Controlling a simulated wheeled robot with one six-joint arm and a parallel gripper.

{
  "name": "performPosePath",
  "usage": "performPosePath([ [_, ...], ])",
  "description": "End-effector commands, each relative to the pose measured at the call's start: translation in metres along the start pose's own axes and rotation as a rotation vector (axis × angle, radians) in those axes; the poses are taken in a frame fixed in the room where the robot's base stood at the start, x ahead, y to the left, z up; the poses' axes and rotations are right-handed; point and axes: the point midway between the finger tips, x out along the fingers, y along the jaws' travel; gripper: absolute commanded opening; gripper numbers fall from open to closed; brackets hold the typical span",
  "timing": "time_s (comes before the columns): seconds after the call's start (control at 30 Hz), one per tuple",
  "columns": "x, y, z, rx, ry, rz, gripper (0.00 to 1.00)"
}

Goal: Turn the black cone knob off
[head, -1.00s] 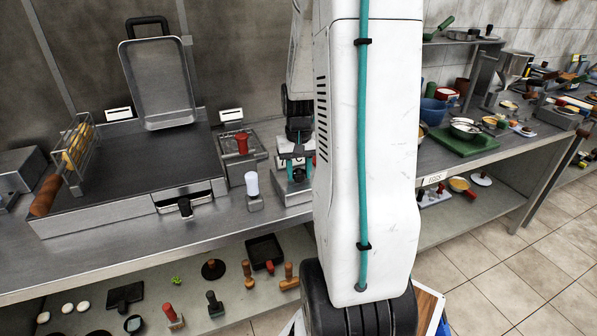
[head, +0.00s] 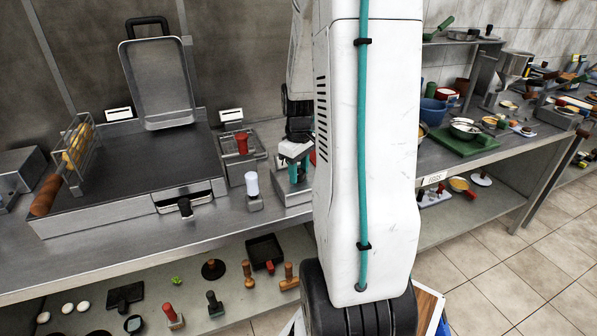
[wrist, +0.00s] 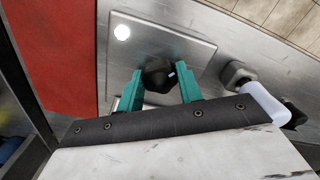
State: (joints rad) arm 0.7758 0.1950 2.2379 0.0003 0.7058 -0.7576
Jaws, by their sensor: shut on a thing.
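The black cone knob (wrist: 159,74) sits on a square steel plate (wrist: 190,45) in the wrist view. It has a small white mark on its right side. My gripper (wrist: 160,80) is shut on the knob, with one teal finger on each side. In the head view, my gripper (head: 294,168) is at the steel unit (head: 291,191) on the counter, right of the white-topped knob. There the black knob is hidden by my gripper and arm.
A white-topped knob on a steel base (head: 252,187) stands just left of my gripper. A steel unit with a red knob (head: 242,143) is behind it. The griddle (head: 130,165) lies farther left. A bright round white spot (wrist: 122,32) shows on the plate.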

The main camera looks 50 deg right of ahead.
Motion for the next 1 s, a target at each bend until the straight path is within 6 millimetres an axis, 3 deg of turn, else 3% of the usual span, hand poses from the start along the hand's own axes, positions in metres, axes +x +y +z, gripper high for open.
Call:
performPosePath([
  [0.9,0.0055,-0.0027,0.0034,0.003,-0.011,-0.009,0.04],
  [0.93,0.0055,-0.0027,0.0034,0.003,-0.011,-0.009,0.44],
  [1.0,0.0052,-0.0027,0.0033,0.003,-0.010,-0.009,0.48],
])
